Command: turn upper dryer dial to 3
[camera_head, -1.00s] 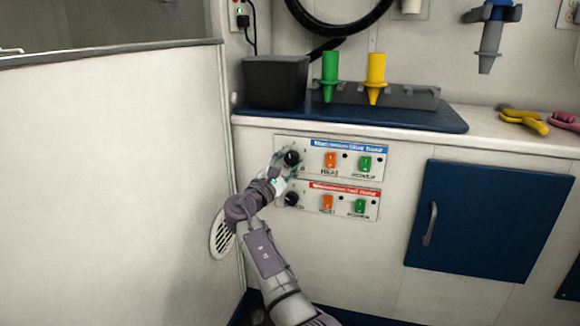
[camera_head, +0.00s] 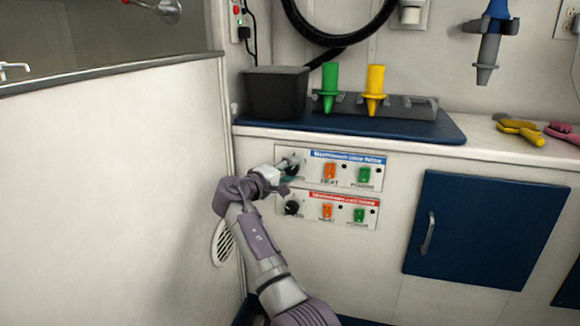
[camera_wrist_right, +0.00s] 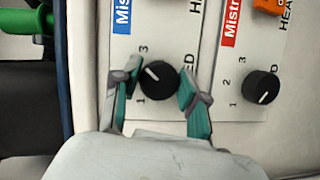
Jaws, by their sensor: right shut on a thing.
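The upper dryer dial (camera_head: 291,172) is a round black knob on the blue-labelled panel, mostly covered by my right gripper (camera_head: 286,169) in the head view. In the right wrist view, the teal fingers of my right gripper (camera_wrist_right: 160,72) are shut on the upper dial (camera_wrist_right: 160,80), one on each side. Its white pointer mark points up-left, between the hidden 2 position and the printed 3. The numbers 1 and 3 show beside it; the 2 is hidden behind a finger. My left gripper is not in view.
The lower dial (camera_head: 291,208) sits close below on the red-labelled panel (camera_head: 345,199). Orange heat switches and green power switches lie to the right. The counter (camera_head: 480,142) juts above, and a white partition wall (camera_head: 110,190) stands close on the left.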

